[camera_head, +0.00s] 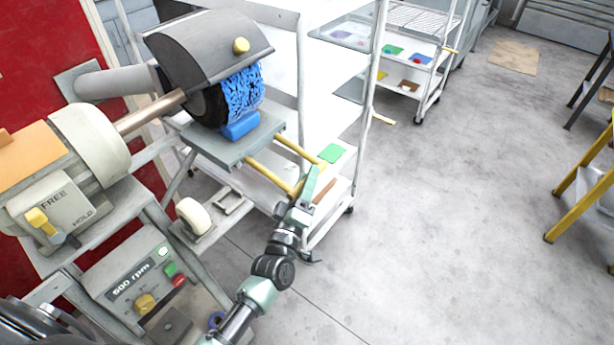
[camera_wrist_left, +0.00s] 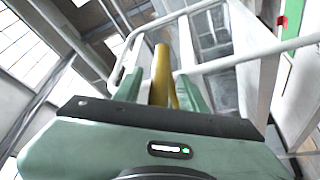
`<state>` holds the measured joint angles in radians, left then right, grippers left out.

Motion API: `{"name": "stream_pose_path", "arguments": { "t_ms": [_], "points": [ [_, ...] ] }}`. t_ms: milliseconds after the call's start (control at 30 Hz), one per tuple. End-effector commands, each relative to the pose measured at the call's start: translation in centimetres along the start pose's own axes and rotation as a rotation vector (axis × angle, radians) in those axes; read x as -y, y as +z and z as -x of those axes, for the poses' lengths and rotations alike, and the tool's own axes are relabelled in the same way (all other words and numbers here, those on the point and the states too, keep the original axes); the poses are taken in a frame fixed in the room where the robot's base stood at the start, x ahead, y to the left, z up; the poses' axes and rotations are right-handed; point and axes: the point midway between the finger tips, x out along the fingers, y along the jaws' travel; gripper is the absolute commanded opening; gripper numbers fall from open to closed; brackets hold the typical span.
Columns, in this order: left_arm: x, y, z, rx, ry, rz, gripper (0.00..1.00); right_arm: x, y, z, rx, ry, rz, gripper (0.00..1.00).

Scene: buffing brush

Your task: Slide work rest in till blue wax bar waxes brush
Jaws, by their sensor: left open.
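The brush (camera_head: 242,92) sits under a dark grey hood; its face is streaked with blue. The blue wax bar (camera_head: 240,125) lies on the grey work rest (camera_head: 222,148), right at the brush's lower edge; I cannot tell whether a thin gap is left. Two yellow rails of a handle (camera_head: 268,175) reach from the work rest towards my left gripper (camera_head: 306,190). My left gripper is open at the handle's outer end. In the left wrist view the yellow handle (camera_wrist_left: 161,75) stands between the spread fingers (camera_wrist_left: 160,92). My right gripper is not in view.
A motor housing (camera_head: 92,140) with a FREE/HOLD lever and a control box (camera_head: 135,285) reading 600 rpm stand at the left. A white shelf cart (camera_head: 335,115) is close behind the handle. A yellow stand (camera_head: 580,190) is far right. The floor between is clear.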

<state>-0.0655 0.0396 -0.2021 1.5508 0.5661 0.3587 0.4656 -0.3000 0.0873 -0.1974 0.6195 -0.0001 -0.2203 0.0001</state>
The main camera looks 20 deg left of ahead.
Motion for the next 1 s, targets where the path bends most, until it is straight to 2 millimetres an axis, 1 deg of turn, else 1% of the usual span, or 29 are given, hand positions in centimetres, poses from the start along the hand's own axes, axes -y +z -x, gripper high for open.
{"name": "stream_pose_path", "arguments": {
  "t_ms": [267,367,400,433,700,1000],
  "points": [
    [0.0,0.1,-0.2,0.001,0.000,0.001,0.41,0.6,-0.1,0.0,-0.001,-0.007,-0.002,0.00],
    [0.0,0.1,-0.2,0.001,-0.001,0.001,0.16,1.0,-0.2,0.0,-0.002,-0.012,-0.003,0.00],
    [0.0,0.1,-0.2,0.001,-0.001,0.000,0.05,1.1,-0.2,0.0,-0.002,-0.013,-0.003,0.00],
    [0.0,0.1,-0.2,0.001,-0.001,0.000,0.00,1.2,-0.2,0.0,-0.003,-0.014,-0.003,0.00],
    [0.1,0.1,-0.2,0.001,-0.001,0.001,0.00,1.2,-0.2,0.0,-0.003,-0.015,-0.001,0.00],
    [0.1,0.1,-0.2,0.002,-0.001,0.000,0.00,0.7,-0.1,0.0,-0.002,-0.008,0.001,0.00]
  ]
}}
